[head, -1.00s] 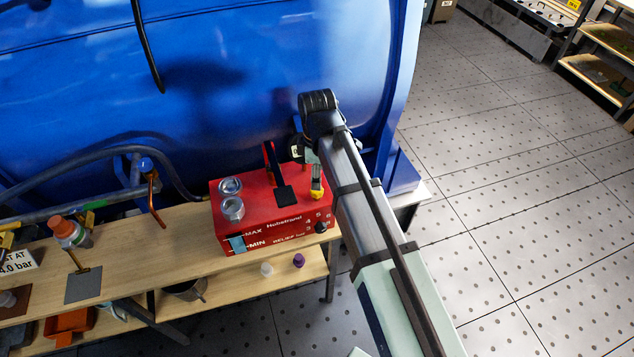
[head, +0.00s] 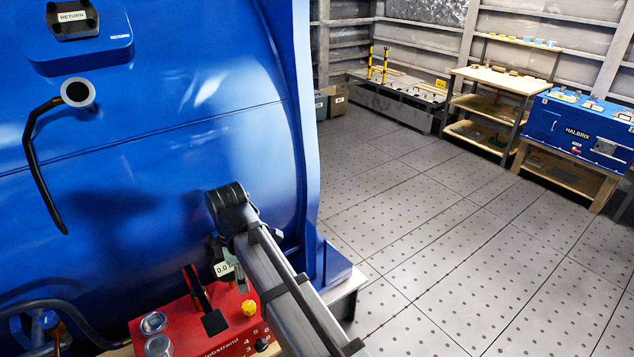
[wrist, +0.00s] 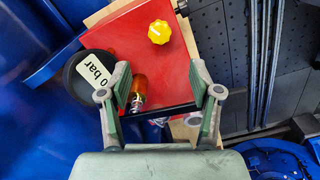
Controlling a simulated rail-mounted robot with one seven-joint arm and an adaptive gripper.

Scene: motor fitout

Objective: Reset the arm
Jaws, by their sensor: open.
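My gripper shows in the wrist view (wrist: 161,90) with its two green-padded fingers spread and nothing held between them. Below it is the red box (wrist: 140,40) with a yellow knob (wrist: 160,32); a small amber cylinder (wrist: 138,90) appears beside the left finger. A dark round gauge (wrist: 85,85) with a "0 bar" label lies left of that finger. In the head view, my arm reaches over the right end of the red box (head: 185,318), in front of the blue tank (head: 170,130). The gripper is mostly hidden there behind my arm.
Two silver caps (head: 153,323) and a black lever (head: 205,300) stand on the red box. A black hose (head: 35,150) hangs on the tank. The grey floor (head: 440,240) at right is open. A work table (head: 500,78) and a blue HALBRIX box (head: 580,125) stand far back.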

